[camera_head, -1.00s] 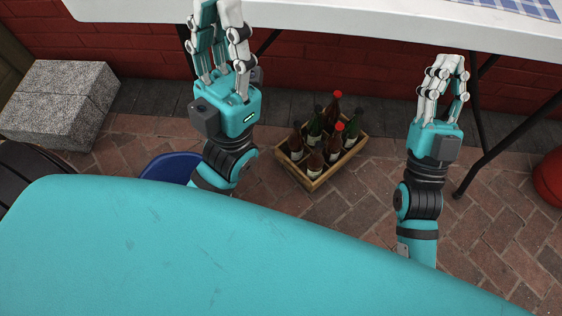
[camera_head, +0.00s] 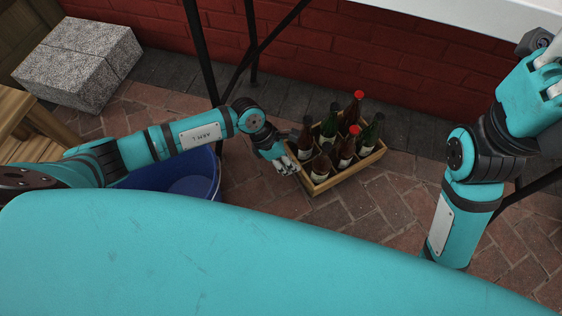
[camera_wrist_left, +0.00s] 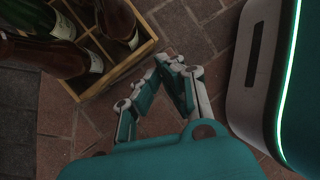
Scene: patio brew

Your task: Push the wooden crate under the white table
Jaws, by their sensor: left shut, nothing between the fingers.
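The wooden crate (camera_head: 352,171) stands upright on the brick paving in the head view, with several dark bottles (camera_head: 347,150) in it, some red-capped. The white table (camera_head: 470,14) shows only as an edge at the top right. My left gripper (camera_head: 290,167) is low at the crate's left side, shut and empty. In the left wrist view its fingers (camera_wrist_left: 173,66) are close to the crate's wall (camera_wrist_left: 124,72); I cannot tell whether they touch it. My right gripper (camera_head: 545,55) is raised at the right edge, its fingers partly cut off.
A blue tub (camera_head: 190,180) stands left of the crate, partly behind my left arm. Dark table legs (camera_head: 200,50) rise behind them. A red brick wall (camera_head: 380,50) closes the back.

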